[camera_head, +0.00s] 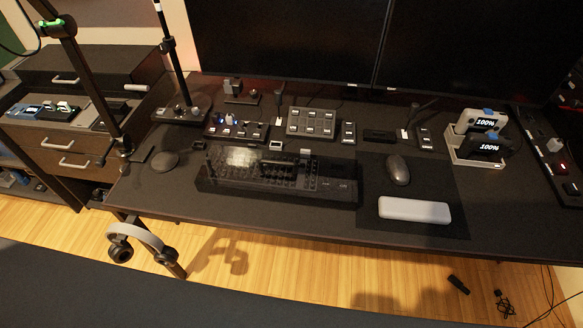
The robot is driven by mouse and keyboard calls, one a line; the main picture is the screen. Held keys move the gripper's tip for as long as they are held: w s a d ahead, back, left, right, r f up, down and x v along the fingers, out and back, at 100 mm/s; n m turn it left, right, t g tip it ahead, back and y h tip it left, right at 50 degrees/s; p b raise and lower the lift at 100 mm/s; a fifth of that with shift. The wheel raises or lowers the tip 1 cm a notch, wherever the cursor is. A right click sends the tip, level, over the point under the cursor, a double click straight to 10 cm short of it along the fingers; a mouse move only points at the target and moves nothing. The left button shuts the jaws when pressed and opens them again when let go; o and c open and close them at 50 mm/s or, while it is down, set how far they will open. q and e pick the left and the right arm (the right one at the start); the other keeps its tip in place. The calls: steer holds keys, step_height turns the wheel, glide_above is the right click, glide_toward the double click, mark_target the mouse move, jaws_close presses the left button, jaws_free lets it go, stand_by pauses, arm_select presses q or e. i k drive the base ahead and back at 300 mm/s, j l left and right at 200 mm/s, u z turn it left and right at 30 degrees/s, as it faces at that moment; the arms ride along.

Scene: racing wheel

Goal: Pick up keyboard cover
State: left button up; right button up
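The keyboard (275,172) lies on the dark desk, left of the mouse. A dark see-through keyboard cover (212,188) appears to sit over it, with a bright reflection on its top and keys showing through. The exact line between cover and keyboard is hard to make out. Neither of my grippers is in view.
Behind the keyboard stand small button boxes (310,123) and monitors (290,40). To the right, a mouse (398,169) and a white wrist rest (414,210) lie on a dark mat (376,226). Headphones (140,238) hang below the desk's front left edge.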

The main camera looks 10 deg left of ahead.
mark_target(307, 180)
steer(key=i+l, duration=0.15)
steer(key=l, duration=0.2)
steer(key=i+l+u, duration=0.1)
steer(key=l, duration=0.25)
steer(key=i+l+u, duration=0.1)
steer(key=i+l, duration=0.15)
steer(key=l, duration=0.15)
